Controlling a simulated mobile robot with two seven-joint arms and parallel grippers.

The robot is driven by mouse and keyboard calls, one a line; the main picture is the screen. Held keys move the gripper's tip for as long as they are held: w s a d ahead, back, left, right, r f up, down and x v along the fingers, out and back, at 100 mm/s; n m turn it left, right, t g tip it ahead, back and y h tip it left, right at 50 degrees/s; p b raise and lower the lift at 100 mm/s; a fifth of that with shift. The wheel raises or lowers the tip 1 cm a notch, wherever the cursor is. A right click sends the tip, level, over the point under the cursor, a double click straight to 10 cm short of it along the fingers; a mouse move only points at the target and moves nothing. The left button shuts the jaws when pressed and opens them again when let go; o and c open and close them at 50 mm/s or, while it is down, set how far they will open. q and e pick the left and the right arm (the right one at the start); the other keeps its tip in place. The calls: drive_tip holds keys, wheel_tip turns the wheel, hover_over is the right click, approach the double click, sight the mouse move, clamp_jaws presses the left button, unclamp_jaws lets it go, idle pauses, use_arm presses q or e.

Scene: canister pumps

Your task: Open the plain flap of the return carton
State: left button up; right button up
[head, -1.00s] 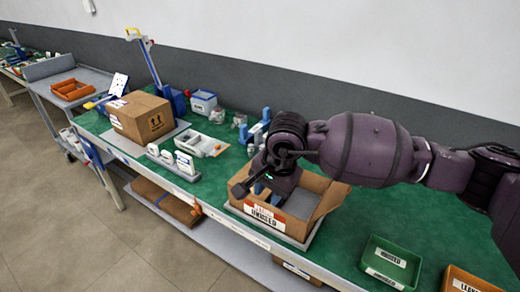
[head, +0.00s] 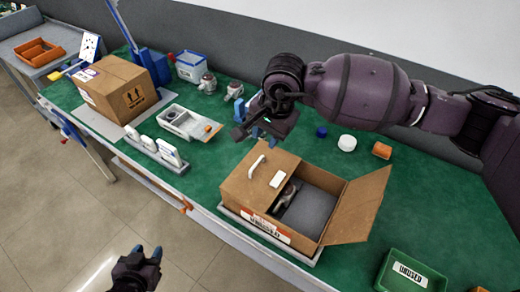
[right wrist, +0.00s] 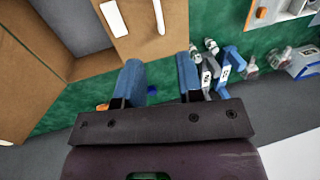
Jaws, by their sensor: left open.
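The return carton (head: 240,205) is an open brown box on a pale tray on the green bench, with a red and white label on its front. One flap (head: 258,178), with a white handle strip and a white label, lies over its left half. A plain flap (head: 360,208) without markings leans outward on the right. A grey item (head: 287,196) shows inside. My right gripper (head: 262,122) is open and empty above and behind the carton; its blue fingertips (right wrist: 158,80) show apart in the right wrist view, clear of the flap. My left gripper (head: 146,252) is open, low in front of the bench.
A closed carton (head: 115,88) stands at the left. A grey tray (head: 188,123) and white blocks (head: 158,152) lie between the cartons. A green bin (head: 405,272) is at the front right. A white cap (head: 347,143) and an orange piece (head: 381,150) lie behind.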

sight(259, 161)
drive_tip(key=f, duration=0.3)
drive_tip(key=a+f, duration=0.1)
drive_tip(key=f, duration=0.2)
drive_tip(key=w+f+p, duration=0.1)
drive_tip(key=f, duration=0.2)
drive_tip(key=shift+a, duration=0.3)
clamp_jaws()
